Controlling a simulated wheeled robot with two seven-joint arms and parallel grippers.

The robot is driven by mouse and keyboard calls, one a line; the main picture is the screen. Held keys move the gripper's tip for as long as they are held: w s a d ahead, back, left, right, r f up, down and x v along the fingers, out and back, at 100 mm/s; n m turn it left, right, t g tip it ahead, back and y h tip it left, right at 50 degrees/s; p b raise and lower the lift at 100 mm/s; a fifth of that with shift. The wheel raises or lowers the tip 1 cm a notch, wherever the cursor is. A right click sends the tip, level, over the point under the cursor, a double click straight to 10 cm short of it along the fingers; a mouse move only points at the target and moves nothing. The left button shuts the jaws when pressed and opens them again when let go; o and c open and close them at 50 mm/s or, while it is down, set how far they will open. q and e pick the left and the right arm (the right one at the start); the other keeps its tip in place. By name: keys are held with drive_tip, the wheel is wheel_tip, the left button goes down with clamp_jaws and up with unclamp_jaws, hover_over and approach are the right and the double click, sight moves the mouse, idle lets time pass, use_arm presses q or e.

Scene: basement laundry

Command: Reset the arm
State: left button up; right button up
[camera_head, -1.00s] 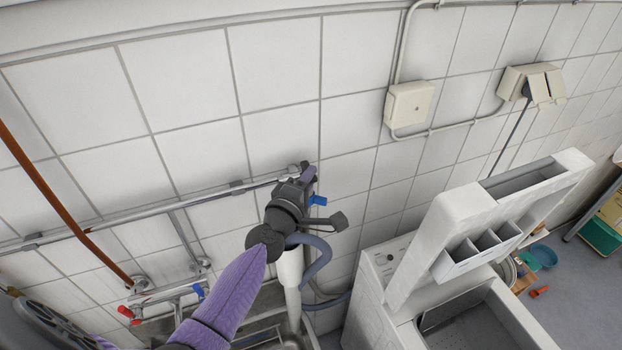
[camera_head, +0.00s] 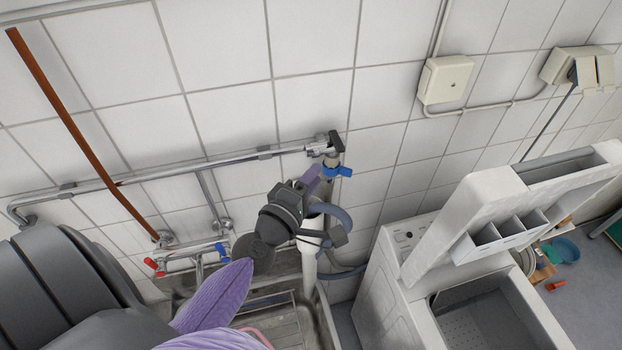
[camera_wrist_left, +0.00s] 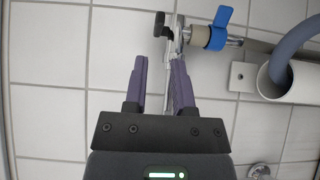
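My left gripper (camera_head: 314,180) is held in front of the tiled wall, below and a little left of a water valve (camera_head: 326,146) with a blue handle (camera_head: 338,170). In the left wrist view the two purple fingers of the left gripper (camera_wrist_left: 159,64) are apart with nothing held between them. The blue handle (camera_wrist_left: 220,28) shows beyond the fingertips to the right, and a dark knob stands beyond and between the fingers. My right gripper is not in view.
A white upright pipe (camera_head: 309,262) with a grey hose stands just behind and below the gripper. A metal sink (camera_head: 325,318) is underneath. A white washing machine (camera_head: 385,290) with its lid up (camera_head: 478,205) is to the right. Pipes run along the wall.

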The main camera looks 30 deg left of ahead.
use_arm(q)
drive_tip(key=shift+s, duration=0.3)
drive_tip(key=s+d+f+m+g+b, duration=0.25)
drive_tip(key=s+f+m+b, duration=0.2)
drive_tip(key=f, duration=0.95)
drive_tip(key=s+d+f+m+g+h+b, duration=0.1)
drive_tip(key=s+f+m+g+b, duration=0.4)
drive_tip(key=f, duration=0.9)
drive_tip(key=s+d+f+m+g+b, duration=0.15)
drive_tip(key=f+b, duration=0.45)
drive_tip(key=f, duration=0.8)
drive_tip(key=s+f+m+g+b, duration=0.8)
drive_tip(key=s+f+m+b, duration=0.2)
drive_tip(key=s+f, duration=1.1)
drive_tip(key=shift+s+y+b, duration=0.3)
drive_tip(key=shift+s+b, duration=0.35)
drive_tip(key=shift+s, duration=0.4)
